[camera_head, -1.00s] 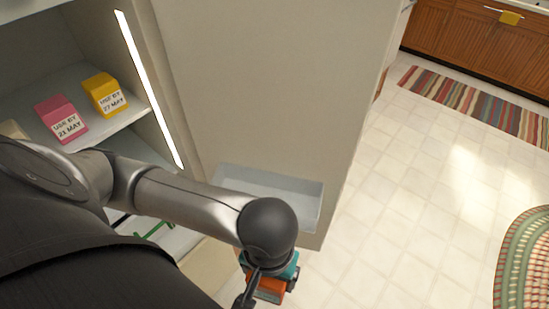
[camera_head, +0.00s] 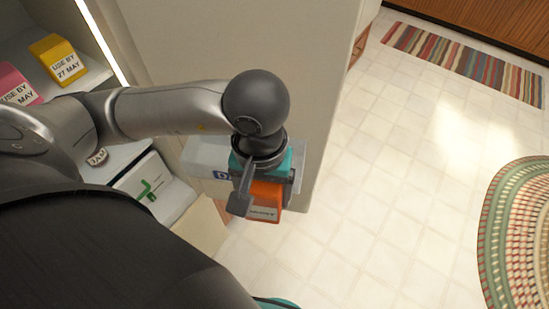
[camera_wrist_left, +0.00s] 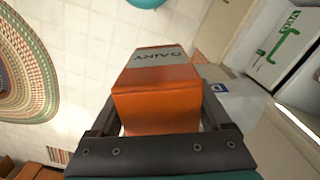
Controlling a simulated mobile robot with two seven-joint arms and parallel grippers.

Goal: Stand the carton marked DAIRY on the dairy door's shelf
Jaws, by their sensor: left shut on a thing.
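The orange carton marked DAIRY (camera_head: 265,197) is held in my left gripper (camera_head: 262,182). The wrist view shows the carton (camera_wrist_left: 157,105) between the two fingers (camera_wrist_left: 160,118), its grey DAIRY label facing up in the picture. The dairy door's shelf (camera_head: 203,155) is a pale see-through bin low on the open door, with a blue label starting with D partly hidden by my gripper. The carton appears in front of the bin; I cannot tell its height over it. The wrist view shows the blue label (camera_wrist_left: 219,88) just beyond the carton's right side. My right gripper is out of view.
The fridge's inside shelves at left hold a yellow carton (camera_head: 57,60) and a pink carton (camera_head: 18,88) with use-by labels. A white box with a green mark (camera_head: 147,185) sits lower. Tiled floor (camera_head: 400,170) is free to the right, with a striped rug (camera_head: 465,62) and an oval rug (camera_head: 520,220).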

